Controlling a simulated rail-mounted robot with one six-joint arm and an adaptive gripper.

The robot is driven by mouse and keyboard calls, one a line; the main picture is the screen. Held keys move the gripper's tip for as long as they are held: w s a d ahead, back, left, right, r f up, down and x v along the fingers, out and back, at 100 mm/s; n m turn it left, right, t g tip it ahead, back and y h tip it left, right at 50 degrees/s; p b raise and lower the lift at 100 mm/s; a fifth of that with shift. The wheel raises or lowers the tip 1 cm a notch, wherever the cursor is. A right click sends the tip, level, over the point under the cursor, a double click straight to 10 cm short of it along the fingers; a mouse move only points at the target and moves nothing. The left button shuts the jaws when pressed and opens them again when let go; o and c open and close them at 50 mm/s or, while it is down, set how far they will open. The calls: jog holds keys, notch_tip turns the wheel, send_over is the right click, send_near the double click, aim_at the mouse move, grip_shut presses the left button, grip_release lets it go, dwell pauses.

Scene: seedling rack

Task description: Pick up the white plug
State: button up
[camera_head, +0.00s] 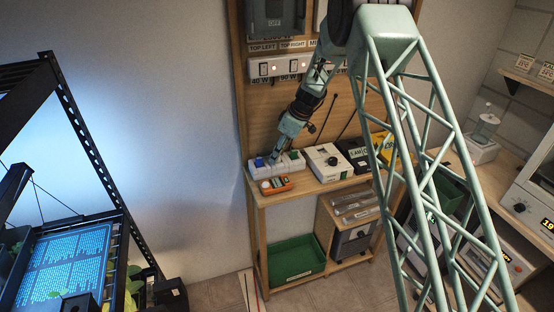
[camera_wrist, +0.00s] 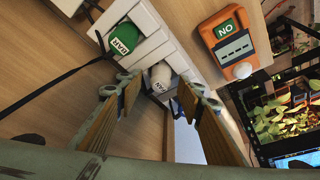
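The white plug (camera_wrist: 162,77) sits in a white power strip (camera_wrist: 178,52) in the wrist view, with a small dark-lettered label on its side. A green plug (camera_wrist: 126,40) marked BAR sits beside it in the same strip. My gripper (camera_wrist: 161,93) is open, with one finger on each side of the white plug and nothing visibly clamped; I cannot tell whether either finger touches it. In the head view my gripper (camera_head: 275,158) points down at the strip (camera_head: 285,171) on the wooden bench, where it hides part of the plugs. A blue plug (camera_head: 259,162) shows at the strip's left end.
An orange device (camera_wrist: 228,38) with a NO label lies close to the strip. A white box with a dial (camera_head: 327,162) and a black box (camera_head: 355,154) stand to the right. A wooden panel with switches (camera_head: 277,68) rises behind. A green tray (camera_head: 296,260) is below.

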jog(key=shift+c, duration=0.4)
jog(key=c, duration=0.9)
jog(key=shift+r+b, duration=0.35)
jog(key=shift+r, duration=1.45)
jog(key=shift+s+a, duration=0.1)
jog(key=shift+s, duration=0.55)
jog(key=s+b, duration=0.1)
jog(key=s, duration=0.4)
jog(key=s+a+r+b, duration=0.1)
jog(key=s, duration=0.3)
jog(key=s+b, duration=0.1)
jog(key=s, duration=0.4)
jog(key=shift+s+a+r, duration=0.2)
jog(key=shift+s, duration=0.1)
jog(key=shift+w+d, duration=0.1)
